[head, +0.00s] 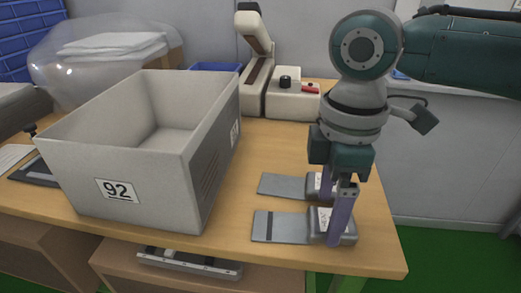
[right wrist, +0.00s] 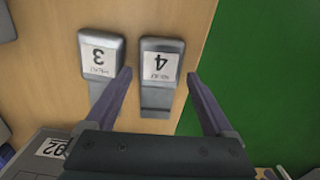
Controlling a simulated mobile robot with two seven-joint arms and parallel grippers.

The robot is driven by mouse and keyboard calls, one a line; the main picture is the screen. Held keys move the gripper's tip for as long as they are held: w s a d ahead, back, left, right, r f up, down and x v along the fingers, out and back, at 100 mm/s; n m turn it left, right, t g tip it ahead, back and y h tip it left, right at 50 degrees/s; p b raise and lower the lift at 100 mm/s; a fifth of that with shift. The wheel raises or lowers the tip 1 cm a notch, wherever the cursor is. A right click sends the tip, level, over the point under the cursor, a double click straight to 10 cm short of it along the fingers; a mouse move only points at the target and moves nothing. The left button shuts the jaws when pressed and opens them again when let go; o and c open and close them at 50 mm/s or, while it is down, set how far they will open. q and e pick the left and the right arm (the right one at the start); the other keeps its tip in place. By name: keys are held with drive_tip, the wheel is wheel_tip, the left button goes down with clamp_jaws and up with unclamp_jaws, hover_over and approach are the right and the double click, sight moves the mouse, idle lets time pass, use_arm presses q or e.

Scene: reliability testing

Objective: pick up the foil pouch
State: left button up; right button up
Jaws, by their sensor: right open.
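Two grey flat pieces lie side by side on the wooden table, each a flat strip with a thicker labelled end. The nearer piece (head: 285,227) has a dark band across its strip and is labelled 4 in the right wrist view (right wrist: 161,46). The farther one (head: 283,185) is labelled 3 there (right wrist: 101,52). I cannot tell for sure which, if either, is the foil pouch. My right gripper (head: 331,224) is open and points down, its fingers on either side of piece 4; contact is unclear. My left gripper is not in view.
A large grey bin (head: 187,158) marked 92 stands left of the pieces. A cream device (head: 293,101) stands behind, and a clear plastic bag (head: 65,80) is at back left. The table's right edge (head: 395,235) is close to my gripper.

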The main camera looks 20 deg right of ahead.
drive_tip(key=shift+f, duration=0.85)
drive_tip(key=shift+c, duration=0.4)
drive_tip(key=c, duration=1)
